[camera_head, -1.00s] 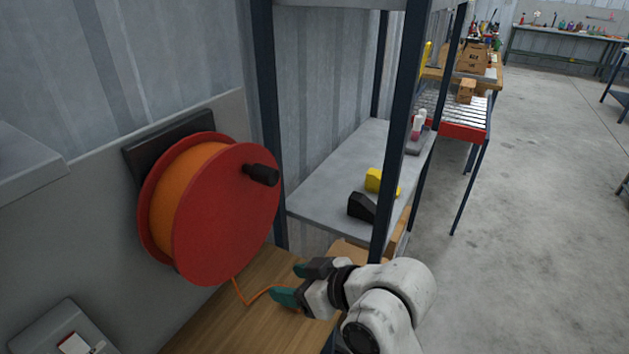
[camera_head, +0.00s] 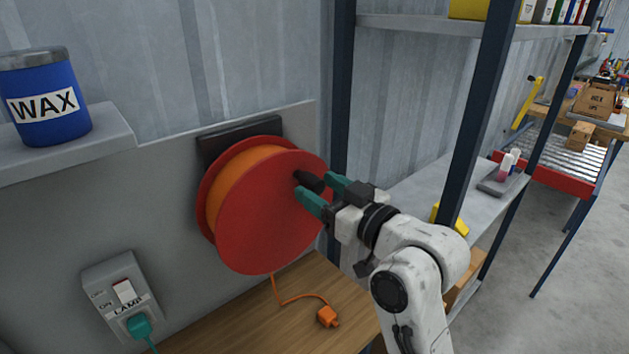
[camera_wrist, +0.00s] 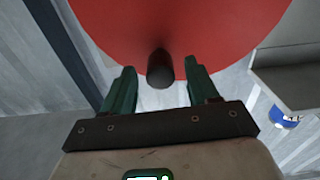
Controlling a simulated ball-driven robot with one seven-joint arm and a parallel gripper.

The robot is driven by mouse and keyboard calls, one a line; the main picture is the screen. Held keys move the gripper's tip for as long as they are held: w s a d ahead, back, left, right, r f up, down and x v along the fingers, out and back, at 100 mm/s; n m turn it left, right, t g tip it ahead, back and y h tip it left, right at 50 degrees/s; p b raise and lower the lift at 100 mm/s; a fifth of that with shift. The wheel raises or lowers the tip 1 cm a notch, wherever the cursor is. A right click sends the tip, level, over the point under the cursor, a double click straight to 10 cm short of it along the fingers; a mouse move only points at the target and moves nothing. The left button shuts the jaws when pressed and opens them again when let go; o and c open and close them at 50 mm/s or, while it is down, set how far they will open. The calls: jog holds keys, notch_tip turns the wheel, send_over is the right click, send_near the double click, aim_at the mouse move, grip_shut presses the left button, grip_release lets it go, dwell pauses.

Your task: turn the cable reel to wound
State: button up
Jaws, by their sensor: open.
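The red cable reel (camera_head: 262,215) with an orange drum hangs on a dark wall bracket in the head view. Its black crank handle (camera_head: 309,181) sticks out from the upper right of the reel's face. An orange cable hangs from the reel to a plug (camera_head: 328,316) on the wooden bench. My gripper (camera_head: 323,192) is open at the handle, with its green fingertips on either side of it. In the wrist view the red reel face (camera_wrist: 180,25) fills the top, and the handle (camera_wrist: 160,70) lies between the two fingers (camera_wrist: 158,80), with gaps visible on both sides.
A shelf rack with dark posts (camera_head: 485,110) stands close right of the reel, near my arm. A lamp switch box (camera_head: 120,293) with a green plug is at lower left. A blue wax tin (camera_head: 45,100) stands on a wall shelf (camera_head: 70,155) at upper left.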

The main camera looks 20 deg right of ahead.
jog(key=shift+x, duration=1.25)
jog(key=shift+c, duration=0.2)
grip_shut()
